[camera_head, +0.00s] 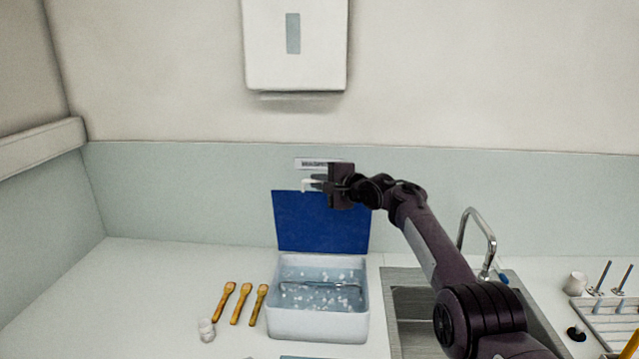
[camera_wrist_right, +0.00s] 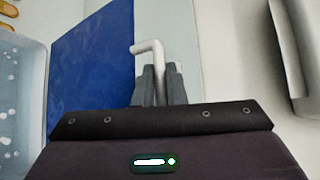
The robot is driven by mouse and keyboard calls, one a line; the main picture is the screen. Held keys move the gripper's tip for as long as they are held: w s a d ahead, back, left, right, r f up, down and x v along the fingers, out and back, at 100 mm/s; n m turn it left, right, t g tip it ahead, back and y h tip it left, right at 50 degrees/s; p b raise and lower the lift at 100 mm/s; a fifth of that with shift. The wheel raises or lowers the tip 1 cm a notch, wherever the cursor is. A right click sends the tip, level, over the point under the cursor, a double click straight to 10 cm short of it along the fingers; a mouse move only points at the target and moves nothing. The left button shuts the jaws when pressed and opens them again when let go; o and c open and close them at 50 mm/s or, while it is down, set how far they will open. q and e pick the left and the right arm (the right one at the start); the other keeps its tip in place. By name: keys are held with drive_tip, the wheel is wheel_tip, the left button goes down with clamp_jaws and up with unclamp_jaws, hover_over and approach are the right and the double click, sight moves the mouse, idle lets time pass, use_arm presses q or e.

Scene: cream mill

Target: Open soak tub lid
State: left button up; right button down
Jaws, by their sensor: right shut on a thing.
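The soak tub (camera_head: 318,325) is a white box on the counter, holding bluish liquid with white bubbles and a metal rod or handle in it. Its blue lid (camera_head: 320,222) stands up from the tub's back edge, open. A white hooked handle (camera_head: 306,185) is at the lid's top edge; it also shows in the right wrist view (camera_wrist_right: 150,50). My right gripper (camera_head: 318,184) is at the lid's top edge, its fingers shut on the handle. In the right wrist view the blue lid (camera_wrist_right: 95,65) lies left of the fingers (camera_wrist_right: 160,85). My left gripper is not in view.
A dispenser (camera_head: 295,45) hangs on the wall above.

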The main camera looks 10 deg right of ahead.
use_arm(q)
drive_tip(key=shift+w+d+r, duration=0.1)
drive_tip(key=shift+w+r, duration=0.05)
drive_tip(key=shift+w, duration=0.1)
use_arm(e)
drive_tip(key=shift+w+d+g, duration=0.15)
drive_tip(key=shift+w+g, duration=0.15)
drive_tip(key=shift+w, duration=0.2)
drive_tip(key=c, duration=1.5)
unclamp_jaws()
drive_tip(key=shift+d, duration=0.1)
drive_tip(key=shift+d, duration=0.1)
